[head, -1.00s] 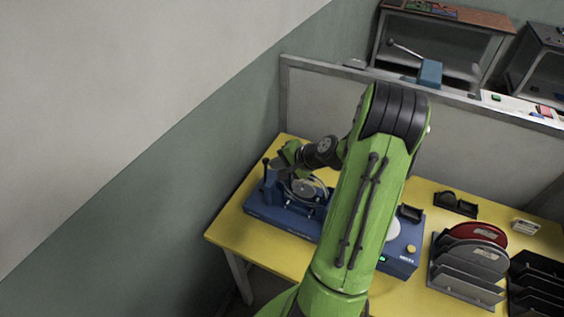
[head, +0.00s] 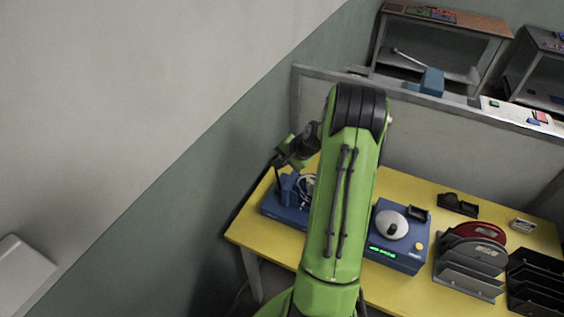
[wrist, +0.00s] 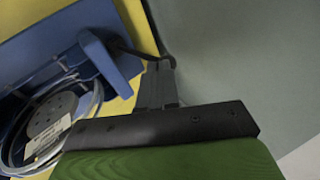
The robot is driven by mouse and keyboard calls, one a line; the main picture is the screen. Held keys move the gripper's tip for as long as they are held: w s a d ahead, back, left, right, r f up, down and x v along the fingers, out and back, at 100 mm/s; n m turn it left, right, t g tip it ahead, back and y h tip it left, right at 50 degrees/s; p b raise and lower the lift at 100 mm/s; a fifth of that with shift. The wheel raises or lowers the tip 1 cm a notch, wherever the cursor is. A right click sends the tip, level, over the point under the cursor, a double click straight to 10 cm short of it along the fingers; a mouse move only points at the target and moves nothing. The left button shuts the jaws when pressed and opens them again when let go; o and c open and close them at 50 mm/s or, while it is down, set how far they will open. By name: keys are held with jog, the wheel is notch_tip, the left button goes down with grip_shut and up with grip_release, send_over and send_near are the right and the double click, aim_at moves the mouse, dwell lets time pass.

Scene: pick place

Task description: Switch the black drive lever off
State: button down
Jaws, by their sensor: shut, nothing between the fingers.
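The black lever (wrist: 130,48) is a thin rod ending in a dark knob. It rises from a blue bracket (wrist: 110,62) at the left end of the blue machine (head: 292,217). In the head view the lever (head: 279,179) stands roughly upright at the machine's left end. My gripper (wrist: 158,66) is shut and empty, its fingertips right beside the knob in the wrist view; I cannot tell whether they touch. In the head view my gripper (head: 280,162) is close to the lever's top, and my arm hides the machine's middle.
A clear-rimmed round part (wrist: 50,120) sits beside the bracket. The machine's right part carries a pale disc (head: 391,224) and a lit green display (head: 381,252). Racks (head: 470,262) stand on the yellow table (head: 415,292) at right. A wall (head: 215,170) is close on the left.

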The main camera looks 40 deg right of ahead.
jog(key=w+a+f+g+h+p, duration=0.1)
jog(key=w+a+g, duration=0.1)
jog(key=w, duration=0.4)
jog(key=shift+w+f+g, duration=0.15)
jog(key=shift+w+g, duration=0.2)
jog(key=shift+g, duration=0.55)
jog(key=p+v, duration=0.6)
jog(key=v, duration=0.4)
jog(key=shift+w+a, duration=0.2)
jog(key=shift+w, duration=0.15)
